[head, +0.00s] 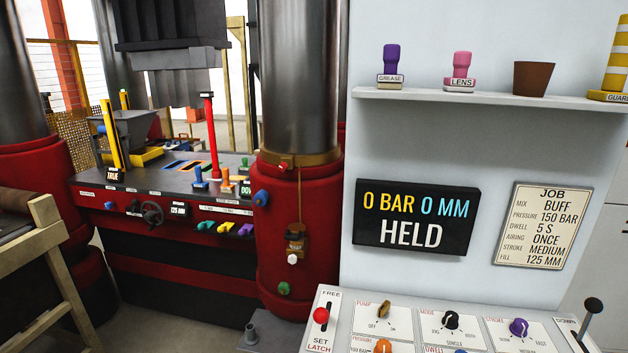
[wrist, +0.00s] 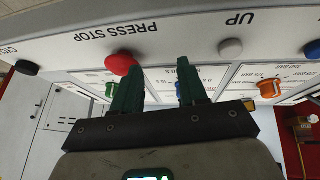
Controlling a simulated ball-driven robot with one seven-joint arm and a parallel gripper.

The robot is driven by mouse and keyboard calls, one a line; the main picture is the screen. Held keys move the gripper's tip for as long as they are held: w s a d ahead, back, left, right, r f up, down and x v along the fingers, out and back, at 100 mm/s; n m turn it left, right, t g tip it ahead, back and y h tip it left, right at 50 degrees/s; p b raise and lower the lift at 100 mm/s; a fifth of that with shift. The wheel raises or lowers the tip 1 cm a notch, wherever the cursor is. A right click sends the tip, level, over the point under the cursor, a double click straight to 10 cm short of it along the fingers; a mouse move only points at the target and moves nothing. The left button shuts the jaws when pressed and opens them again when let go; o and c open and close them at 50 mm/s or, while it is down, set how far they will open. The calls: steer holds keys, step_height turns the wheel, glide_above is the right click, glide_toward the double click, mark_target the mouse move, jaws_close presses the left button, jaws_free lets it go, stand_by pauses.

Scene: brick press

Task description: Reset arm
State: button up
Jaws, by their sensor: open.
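My gripper (wrist: 155,90) shows in the wrist view with its two green fingers apart and nothing between them. It is in front of the control panel (wrist: 200,40), which appears upside down there. A red PRESS STOP button (wrist: 121,64) is just beyond the left finger. A pale UP button (wrist: 230,48) is to the right of the right finger. Whether the fingers touch the panel cannot be told. The gripper is not in the head view. The head view shows a display (head: 415,219) reading 0 BAR 0 MM HELD.
The control desk (head: 450,335) with knobs, a red-knobbed lever (head: 321,315) and a black-knobbed lever (head: 593,305) is at the lower right. A shelf (head: 480,97) holds stamps and a brown pot. The red press (head: 170,235) stands left. A job card (head: 543,225) hangs right.

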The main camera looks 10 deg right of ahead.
steer(key=s+a+f+n+y, duration=0.3)
steer(key=s+a+f+n, duration=0.15)
steer(key=s+a, duration=0.6)
steer(key=s+d+f+g+b, duration=0.1)
steer(key=s+f+b, duration=0.4)
steer(key=f, duration=0.3)
steer(key=s+d+f+m+g+b, duration=0.1)
steer(key=s+d+f+g+b, duration=0.1)
steer(key=s+f+b, duration=0.3)
step_height(320, 180, down, 3)
steer(key=shift+s+d+f+g, duration=0.2)
steer(key=shift+s+g, duration=0.1)
steer(key=shift+s, duration=0.55)
